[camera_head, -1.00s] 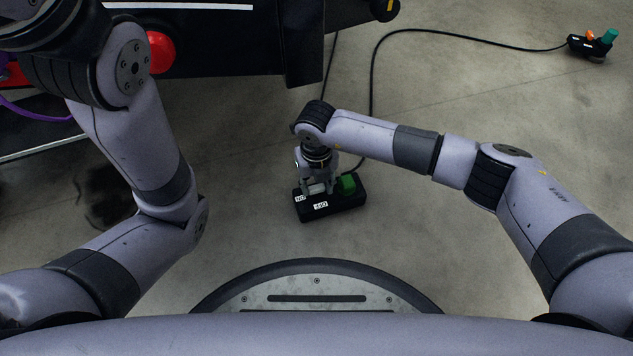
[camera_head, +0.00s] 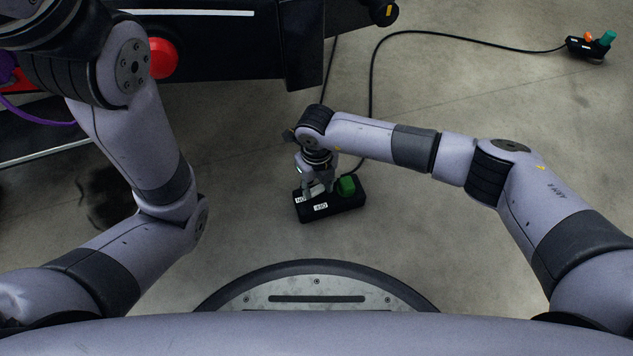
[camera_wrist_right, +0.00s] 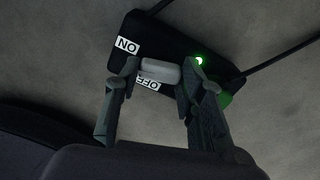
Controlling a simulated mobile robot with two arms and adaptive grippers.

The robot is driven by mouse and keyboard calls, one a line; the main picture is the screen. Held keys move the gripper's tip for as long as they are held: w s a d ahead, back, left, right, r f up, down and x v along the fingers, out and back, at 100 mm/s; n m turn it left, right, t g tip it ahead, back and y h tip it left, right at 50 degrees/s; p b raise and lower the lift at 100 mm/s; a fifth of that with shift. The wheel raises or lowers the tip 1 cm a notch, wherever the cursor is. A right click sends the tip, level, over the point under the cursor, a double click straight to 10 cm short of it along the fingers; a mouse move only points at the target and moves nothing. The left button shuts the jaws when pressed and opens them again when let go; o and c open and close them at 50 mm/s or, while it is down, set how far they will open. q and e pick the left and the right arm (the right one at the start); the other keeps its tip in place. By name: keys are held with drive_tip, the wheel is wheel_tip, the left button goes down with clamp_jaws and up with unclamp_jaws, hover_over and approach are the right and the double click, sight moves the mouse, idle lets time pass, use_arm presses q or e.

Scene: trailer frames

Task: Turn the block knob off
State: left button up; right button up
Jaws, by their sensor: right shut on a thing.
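A black control box (camera_head: 332,206) lies on the floor in front of me, with white labels and a green part (camera_head: 347,185) on its right. In the right wrist view the labels read ON and OFF, and a green light (camera_wrist_right: 199,61) is lit on the box (camera_wrist_right: 180,40). My right gripper (camera_head: 318,189) reaches down onto the left part of the box. In the wrist view its fingers (camera_wrist_right: 161,68) are shut on a pale grey knob (camera_wrist_right: 160,72), which lies beside both labels. My left gripper is out of view; only its arm shows.
A black cable (camera_head: 371,100) runs from the box area. A second small control box (camera_head: 587,46) with orange and teal parts lies at the far right. A black structure (camera_head: 230,45) with a red round part (camera_head: 163,58) stands at the back left. Open floor lies around the box.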

sight(317, 189)
drive_tip(key=n+p, duration=0.1)
drive_tip(key=n, duration=0.2)
drive_tip(key=shift+r+n, duration=0.1)
drive_tip(key=shift+n, duration=0.2)
drive_tip(key=n, duration=0.3)
drive_tip(key=shift+n, duration=0.3)
drive_tip(key=n, duration=0.3)
drive_tip(key=shift+n+p, duration=0.3)
drive_tip(key=shift+n, duration=2)
drive_tip(key=o, duration=1.1)
drive_tip(key=shift+o, duration=0.2)
wheel_tip(317, 189, up, 12)
drive_tip(key=shift+s, duration=0.1)
